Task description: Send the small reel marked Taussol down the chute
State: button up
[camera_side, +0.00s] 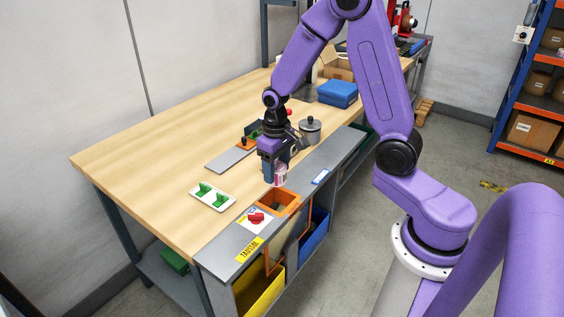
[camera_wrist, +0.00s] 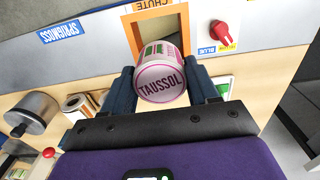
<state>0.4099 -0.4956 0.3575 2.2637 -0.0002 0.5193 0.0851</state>
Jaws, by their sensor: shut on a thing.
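My gripper (camera_side: 274,176) is shut on the small reel (camera_side: 281,175), which is white with pink edges. In the wrist view the reel (camera_wrist: 160,80) reads TAUSSOL and sits between the two fingers (camera_wrist: 162,88). The chute opening (camera_wrist: 136,30) has an orange frame and lies just beyond the reel. In the side view the reel is above the bench, just behind the framed chute opening (camera_side: 278,202); the exact gap is unclear. A red knob (camera_side: 256,217) sits beside the chute; in the wrist view the knob (camera_wrist: 221,34) has a BLUE label near it.
Below the chute are a yellow bin (camera_side: 260,292) and a blue bin (camera_side: 314,235). A yellow TAUSSOL label (camera_side: 249,249) is on the grey strip, and a blue SPRIGNOSS label (camera_wrist: 60,30) is farther along. A lidded metal pot (camera_side: 310,129) and a white tray (camera_side: 212,196) stand nearby.

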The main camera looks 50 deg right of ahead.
jog(key=shift+f, duration=2.4)
jog(key=o, duration=0.9)
jog(key=shift+c, duration=0.2)
notch_tip(320, 180, up, 17)
jog(key=shift+r, duration=0.2)
